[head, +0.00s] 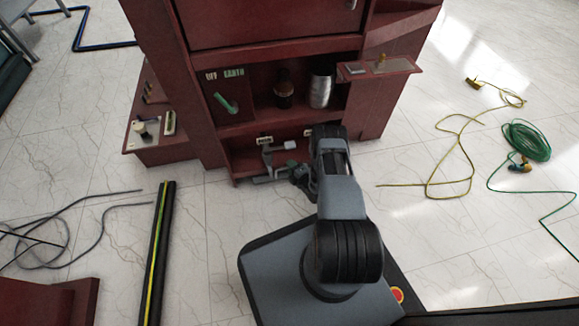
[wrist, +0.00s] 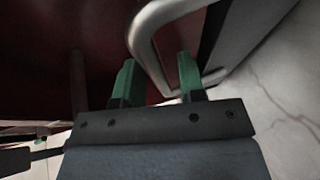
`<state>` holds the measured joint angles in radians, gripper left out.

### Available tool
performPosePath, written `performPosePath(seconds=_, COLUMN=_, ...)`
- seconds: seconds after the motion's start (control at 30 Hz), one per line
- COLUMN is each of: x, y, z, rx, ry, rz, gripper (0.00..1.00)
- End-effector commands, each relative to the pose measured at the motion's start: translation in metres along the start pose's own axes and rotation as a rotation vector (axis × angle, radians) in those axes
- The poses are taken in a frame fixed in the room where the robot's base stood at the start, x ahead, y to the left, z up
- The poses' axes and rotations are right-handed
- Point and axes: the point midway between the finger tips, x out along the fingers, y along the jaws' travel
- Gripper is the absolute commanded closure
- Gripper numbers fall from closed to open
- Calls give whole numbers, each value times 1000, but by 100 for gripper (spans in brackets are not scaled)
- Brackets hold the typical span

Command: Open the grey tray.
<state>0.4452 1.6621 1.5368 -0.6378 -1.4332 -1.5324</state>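I cannot clearly make out the grey tray as a whole. In the head view, grey metal parts (head: 268,156) show low in the red cabinet's bottom opening, partly hidden by my arm. In the wrist view, a bent grey metal handle (wrist: 141,38) stands close before my gripper (wrist: 157,80). My gripper's two green fingertips are spread apart, and part of the handle shows between them. I cannot tell whether either finger touches it. In the head view my arm reaches down to the cabinet's lower front, and its end is hard to make out there.
The red cabinet (head: 222,150) has a shelf with a green lever (head: 226,103), a dark bushing (head: 284,95) and a silver cylinder (head: 321,88). A side shelf (head: 380,68) juts out at right. Yellow cable (head: 460,145) and green cable (head: 527,141) lie on the floor.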

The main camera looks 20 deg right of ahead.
Motion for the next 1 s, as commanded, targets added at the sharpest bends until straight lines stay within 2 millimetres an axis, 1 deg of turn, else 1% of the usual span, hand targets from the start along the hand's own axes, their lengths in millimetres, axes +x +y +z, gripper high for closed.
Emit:
performPosePath(seconds=0.23, x=1, y=0, z=-1, rx=-1, ry=2, rz=0, gripper=63)
performPosePath(seconds=0.27, x=1, y=0, z=-1, rx=-1, ry=2, rz=0, gripper=65)
performPosePath(seconds=0.63, x=0, y=0, z=-1, rx=-1, ry=2, rz=0, gripper=100)
performPosePath(seconds=1.0, x=0, y=0, z=-1, rx=-1, ry=2, rz=0, gripper=100)
